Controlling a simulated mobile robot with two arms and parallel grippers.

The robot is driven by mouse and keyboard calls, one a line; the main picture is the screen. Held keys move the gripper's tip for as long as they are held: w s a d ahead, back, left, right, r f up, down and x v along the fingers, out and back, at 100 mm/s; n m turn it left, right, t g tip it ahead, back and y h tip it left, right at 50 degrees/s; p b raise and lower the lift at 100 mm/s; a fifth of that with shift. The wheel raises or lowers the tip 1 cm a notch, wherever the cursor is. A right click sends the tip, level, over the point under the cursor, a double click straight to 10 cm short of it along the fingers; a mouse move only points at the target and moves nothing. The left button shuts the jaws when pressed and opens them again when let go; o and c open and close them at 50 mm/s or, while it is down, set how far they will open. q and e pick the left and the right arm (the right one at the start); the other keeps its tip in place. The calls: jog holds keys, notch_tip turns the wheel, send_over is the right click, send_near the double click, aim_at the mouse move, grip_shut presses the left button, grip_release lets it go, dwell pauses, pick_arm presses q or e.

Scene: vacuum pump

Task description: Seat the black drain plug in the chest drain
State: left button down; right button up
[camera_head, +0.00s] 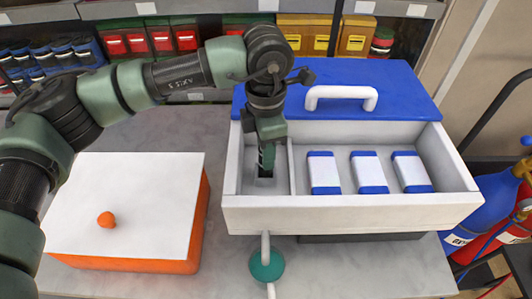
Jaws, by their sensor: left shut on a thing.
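A white chest (350,213) with a blue lid (410,90) folded back stands on the grey table. A wall splits off a narrow left compartment. My left gripper (266,165) points straight down into that compartment and is shut on a small dark thing, which I take for the black drain plug (265,178). The fingers hide most of it. It is low in the compartment, close to the floor; I cannot tell whether it touches. The drain opening cannot be seen. My right gripper is not in view.
Several white and blue packs (323,173) stand in the chest's wider compartment. A white pipe with a teal disc (266,265) shows in front of the chest. An orange box with a white top (130,200) is at left. Gas cylinders (490,210) stand at right.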

aim_at(265, 174)
pick_arm(q)
notch_tip(265, 174, down, 2)
jog(key=shift+w, duration=0.1)
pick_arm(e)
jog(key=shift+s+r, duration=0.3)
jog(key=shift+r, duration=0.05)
pick_arm(q)
jog(key=shift+f, duration=0.1)
jog(key=shift+f, duration=0.1)
jog(key=c, duration=1.1)
grip_release()
jog(key=shift+c, duration=0.2)
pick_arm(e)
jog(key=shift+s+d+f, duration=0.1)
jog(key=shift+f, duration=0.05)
